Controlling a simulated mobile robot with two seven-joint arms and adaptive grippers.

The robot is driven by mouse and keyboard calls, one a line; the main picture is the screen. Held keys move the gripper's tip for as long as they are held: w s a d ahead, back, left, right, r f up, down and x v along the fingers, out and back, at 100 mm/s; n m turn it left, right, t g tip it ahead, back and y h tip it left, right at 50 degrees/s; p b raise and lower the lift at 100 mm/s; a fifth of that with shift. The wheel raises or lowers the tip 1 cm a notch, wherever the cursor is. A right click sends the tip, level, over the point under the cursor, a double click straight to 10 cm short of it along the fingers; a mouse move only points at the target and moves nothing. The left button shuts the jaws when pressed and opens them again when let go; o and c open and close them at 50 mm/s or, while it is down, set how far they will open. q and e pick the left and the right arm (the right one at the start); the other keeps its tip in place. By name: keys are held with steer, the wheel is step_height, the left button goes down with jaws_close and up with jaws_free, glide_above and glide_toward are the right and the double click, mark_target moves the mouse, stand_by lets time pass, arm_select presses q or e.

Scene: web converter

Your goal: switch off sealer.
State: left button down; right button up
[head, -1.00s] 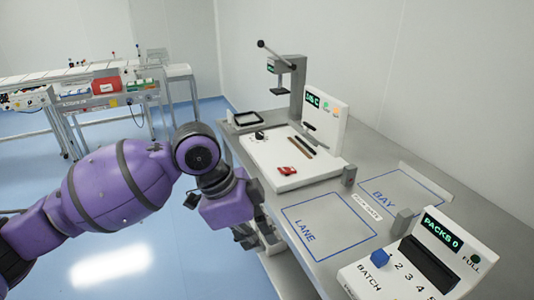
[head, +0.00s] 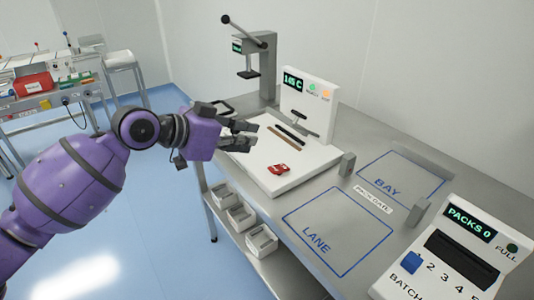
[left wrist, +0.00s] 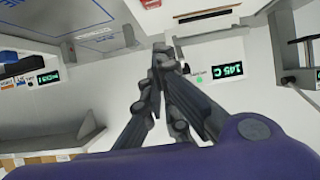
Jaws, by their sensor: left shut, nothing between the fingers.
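The sealer is a white machine with a flat bed (head: 300,170) and an upright panel (head: 309,104) at its back. The panel's display (head: 293,83) reads 145 C, with a green and an orange light beside it. A red switch-like part (head: 278,169) sits on the bed's front. My right gripper is not in view.
A lever press (head: 262,55) stands behind the sealer. The marked LANE area (head: 335,230) and BAY area (head: 400,180) are empty. A batch console (head: 450,245) stands at the right. Grey bins (head: 240,218) sit on a shelf below.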

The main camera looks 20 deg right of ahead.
arm_select(q)
glide_above(274, 171)
step_height(274, 171, down, 4)
steer(key=shift+d+r+p, duration=0.1)
steer(key=shift+d+p, duration=0.05)
steer(key=shift+p, duration=0.15)
step_height(274, 171, down, 4)
steer(key=shift+w+r, duration=0.15)
steer(key=shift+r, duration=0.1)
steer(key=shift+f, duration=0.55)
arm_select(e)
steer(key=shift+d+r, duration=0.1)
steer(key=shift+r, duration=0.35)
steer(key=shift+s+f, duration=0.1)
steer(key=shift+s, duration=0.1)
